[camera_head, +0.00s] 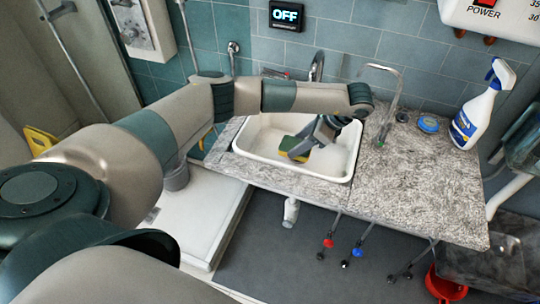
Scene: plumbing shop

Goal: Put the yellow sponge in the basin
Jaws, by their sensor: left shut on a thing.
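The white basin (252,165) is set into the speckled grey counter. My left arm reaches in from the left, across the back of the basin, and my left gripper (305,149) points down into it. The gripper is shut on the yellow sponge (299,157), which has a dark green layer. The sponge is held tilted over or inside the basin; I cannot tell whether it touches the bottom. The fingers hide part of the sponge. My right gripper is not in view.
A spray bottle (478,110) and a small blue round item (428,125) stand on the counter at right, where the surface is otherwise mostly clear. A red bucket (444,287) is on the floor at lower right.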

